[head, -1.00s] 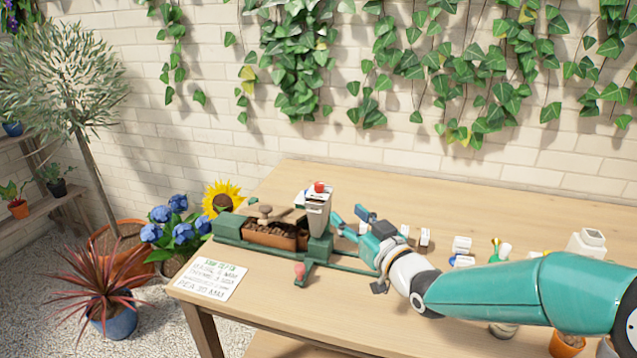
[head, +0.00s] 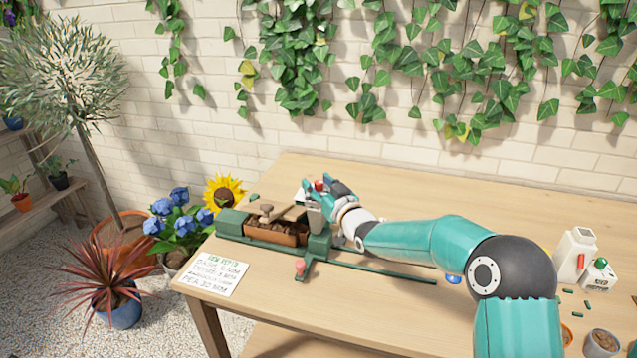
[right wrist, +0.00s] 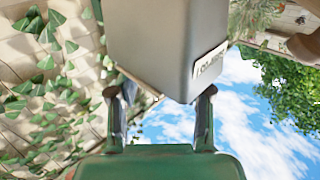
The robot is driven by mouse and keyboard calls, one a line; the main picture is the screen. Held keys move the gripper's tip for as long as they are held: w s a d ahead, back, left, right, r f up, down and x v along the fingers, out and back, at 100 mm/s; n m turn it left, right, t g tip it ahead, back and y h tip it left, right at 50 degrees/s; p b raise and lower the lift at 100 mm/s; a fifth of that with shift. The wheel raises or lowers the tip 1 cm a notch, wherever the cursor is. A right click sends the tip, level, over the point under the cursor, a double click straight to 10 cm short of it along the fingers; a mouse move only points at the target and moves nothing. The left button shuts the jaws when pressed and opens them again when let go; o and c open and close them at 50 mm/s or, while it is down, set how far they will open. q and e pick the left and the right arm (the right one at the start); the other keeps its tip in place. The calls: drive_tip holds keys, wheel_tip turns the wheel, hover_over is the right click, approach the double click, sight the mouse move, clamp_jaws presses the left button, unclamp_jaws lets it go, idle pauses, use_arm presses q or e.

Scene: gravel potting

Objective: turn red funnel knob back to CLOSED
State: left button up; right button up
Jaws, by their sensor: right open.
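The grey funnel (head: 314,217) stands over the green rail device, and its red knob (head: 319,186) shows at its top. My right gripper (head: 325,188) is at the funnel's top, open, with its fingers close around the knob in the head view. Whether they touch it I cannot tell. In the right wrist view the grey funnel body (right wrist: 165,45) fills the upper middle, with a white label too blurred to read. The two open fingers (right wrist: 159,93) show on either side of its lower end. The knob is hidden there. My left gripper is not in view.
A brown planter (head: 285,238) with soil sits in the green frame left of the funnel. A written card (head: 212,275) lies at the front left. A white bottle (head: 574,255) and pots stand at the right. The table behind the funnel is clear.

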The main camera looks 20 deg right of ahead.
drive_tip(key=shift+c, duration=0.3)
clamp_jaws()
